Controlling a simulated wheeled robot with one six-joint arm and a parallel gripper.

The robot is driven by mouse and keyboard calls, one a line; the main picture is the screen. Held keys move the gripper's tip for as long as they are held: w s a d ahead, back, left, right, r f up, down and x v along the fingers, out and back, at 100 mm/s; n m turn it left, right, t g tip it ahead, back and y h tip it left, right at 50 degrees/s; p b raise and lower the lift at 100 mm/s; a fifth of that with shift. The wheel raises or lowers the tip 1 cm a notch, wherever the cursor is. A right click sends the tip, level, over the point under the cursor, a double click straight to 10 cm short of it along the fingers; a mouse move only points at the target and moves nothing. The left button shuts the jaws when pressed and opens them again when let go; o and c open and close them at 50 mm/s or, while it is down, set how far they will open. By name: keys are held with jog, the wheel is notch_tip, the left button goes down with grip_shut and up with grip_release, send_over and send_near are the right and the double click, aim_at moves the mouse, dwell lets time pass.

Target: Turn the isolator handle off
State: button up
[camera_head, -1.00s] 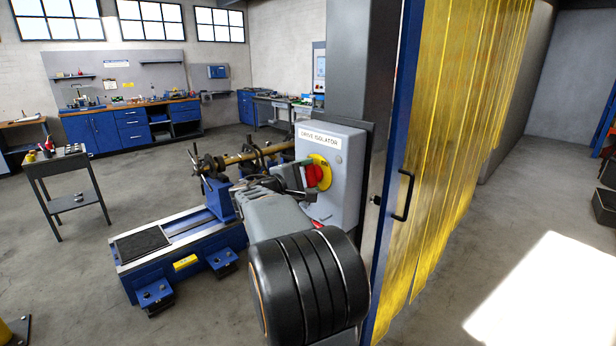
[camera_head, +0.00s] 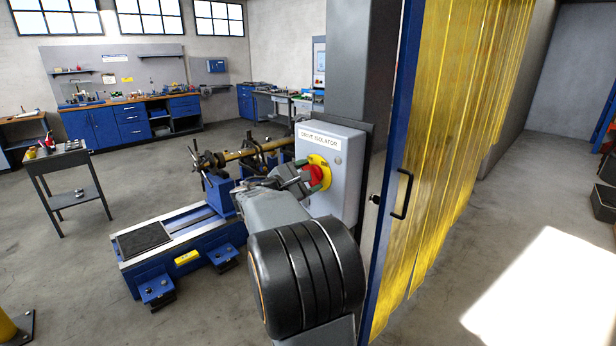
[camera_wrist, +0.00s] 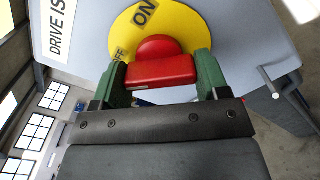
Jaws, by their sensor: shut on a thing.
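The isolator handle is a red knob (camera_head: 315,173) on a yellow disc (camera_head: 322,160), on the front of a grey box labelled DRIVE ISOLATOR (camera_head: 343,190). My gripper (camera_head: 317,178) reaches it from the front left, and the arm covers part of the box. In the wrist view, the green fingers of my gripper (camera_wrist: 162,76) stand on both sides of the red handle (camera_wrist: 160,72) and are shut on it. The yellow disc (camera_wrist: 122,35) shows ON near the top and a partly hidden OFF by the left finger. The handle's exact angle is hard to tell.
The box hangs on a grey pillar (camera_head: 350,60). A blue frame with a black pull handle (camera_head: 402,195) and yellow strip curtain (camera_head: 450,130) stands to the right. A blue balancing machine (camera_head: 180,245) with a rotor is behind my arm.

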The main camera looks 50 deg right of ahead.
dwell(0.3)
jog(key=o, duration=0.9)
jog(key=shift+o, duration=0.2)
jog(key=shift+a, duration=0.15)
jog(key=w+a+b, duration=0.1)
jog(key=a+b, duration=0.1)
jog(key=a, duration=1.1)
jog(key=shift+a, duration=0.3)
